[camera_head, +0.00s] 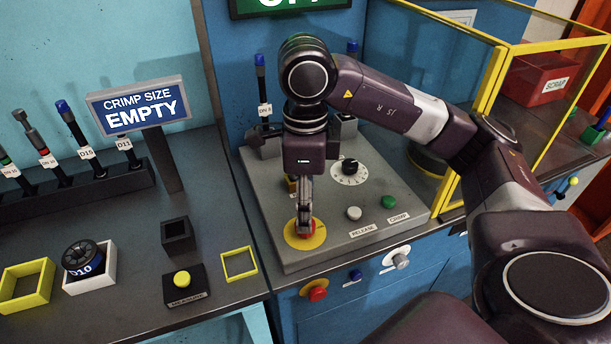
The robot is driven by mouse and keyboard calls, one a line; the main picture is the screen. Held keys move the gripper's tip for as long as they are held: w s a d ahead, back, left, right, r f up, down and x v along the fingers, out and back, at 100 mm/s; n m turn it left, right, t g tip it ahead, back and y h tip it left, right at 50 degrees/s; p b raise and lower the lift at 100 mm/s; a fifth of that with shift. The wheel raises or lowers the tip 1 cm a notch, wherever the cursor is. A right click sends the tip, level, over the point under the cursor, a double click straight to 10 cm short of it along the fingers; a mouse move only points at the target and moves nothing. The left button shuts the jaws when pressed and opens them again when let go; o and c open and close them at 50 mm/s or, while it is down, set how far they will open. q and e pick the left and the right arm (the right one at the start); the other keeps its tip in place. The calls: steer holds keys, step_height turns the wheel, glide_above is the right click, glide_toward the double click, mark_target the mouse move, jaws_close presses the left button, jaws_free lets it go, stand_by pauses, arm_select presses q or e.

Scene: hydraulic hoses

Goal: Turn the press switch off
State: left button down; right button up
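The grey press panel (335,245) stands on the blue cabinet. A red switch (312,234) on a yellow disc (292,238) sits at its front left corner. My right gripper (304,232) points straight down onto this switch and covers much of it. Its fingers look close together, seen nearly edge-on, so I cannot tell whether they grip the red part. A green sign (291,3) above is cut off by the picture's top edge, and its lettering is only partly visible. My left gripper is not in view.
The panel carries a black dial (350,168), a white release button (354,213) and a green crimp button (389,202). A yellow-framed guard (487,85) stands at right. A sign reading "CRIMP SIZE EMPTY" (138,106) and a D10 spool (82,258) are at left.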

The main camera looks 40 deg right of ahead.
step_height(320, 180, up, 8)
stand_by(0.5)
steer(key=shift+r, duration=0.15)
stand_by(0.4)
